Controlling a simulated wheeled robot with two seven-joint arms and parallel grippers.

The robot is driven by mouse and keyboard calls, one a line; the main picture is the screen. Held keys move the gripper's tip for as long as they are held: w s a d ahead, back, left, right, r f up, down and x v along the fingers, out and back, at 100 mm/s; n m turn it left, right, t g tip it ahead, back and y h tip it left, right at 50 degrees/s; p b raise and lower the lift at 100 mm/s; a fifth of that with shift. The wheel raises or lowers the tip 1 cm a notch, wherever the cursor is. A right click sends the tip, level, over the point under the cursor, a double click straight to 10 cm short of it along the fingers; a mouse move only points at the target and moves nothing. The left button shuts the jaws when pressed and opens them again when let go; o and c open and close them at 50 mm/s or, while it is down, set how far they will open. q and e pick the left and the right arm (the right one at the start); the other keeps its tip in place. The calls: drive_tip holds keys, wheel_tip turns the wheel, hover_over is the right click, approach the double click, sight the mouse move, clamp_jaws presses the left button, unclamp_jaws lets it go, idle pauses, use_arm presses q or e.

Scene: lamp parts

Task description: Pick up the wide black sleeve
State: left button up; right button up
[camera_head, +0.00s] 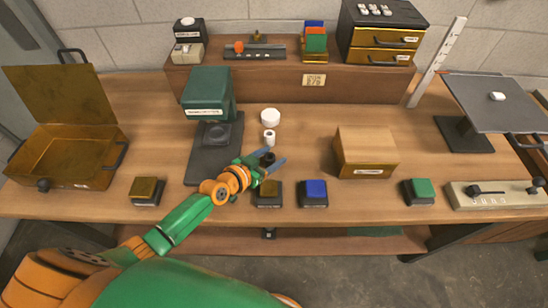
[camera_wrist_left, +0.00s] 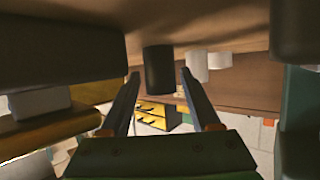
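The wide black sleeve (camera_head: 267,159) stands on the table in the head view, in front of a small white ring-shaped part (camera_head: 269,137). In the left wrist view the sleeve (camera_wrist_left: 158,69) is a dark cylinder in the middle, at the fingertips. My left gripper (camera_head: 269,161) is open, with one finger on each side of the sleeve. In the left wrist view the gripper (camera_wrist_left: 159,76) shows a gap between each finger and the sleeve. My right gripper is not in view.
A white round cap (camera_head: 270,116) stands behind the white part. A green press-like stand (camera_head: 207,90) is to the left. A yellow-topped block (camera_head: 269,189) and a blue-topped block (camera_head: 314,189) sit close in front. A wooden box (camera_head: 366,150) stands to the right.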

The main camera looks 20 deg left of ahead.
use_arm(q)
drive_tip(key=shift+s+a+r, duration=0.15)
drive_tip(key=shift+s, duration=0.15)
drive_tip(key=c, duration=0.3)
drive_tip(key=shift+s+a, duration=0.1)
drive_tip(key=c, duration=0.4)
clamp_jaws()
drive_tip(key=shift+w, duration=0.2)
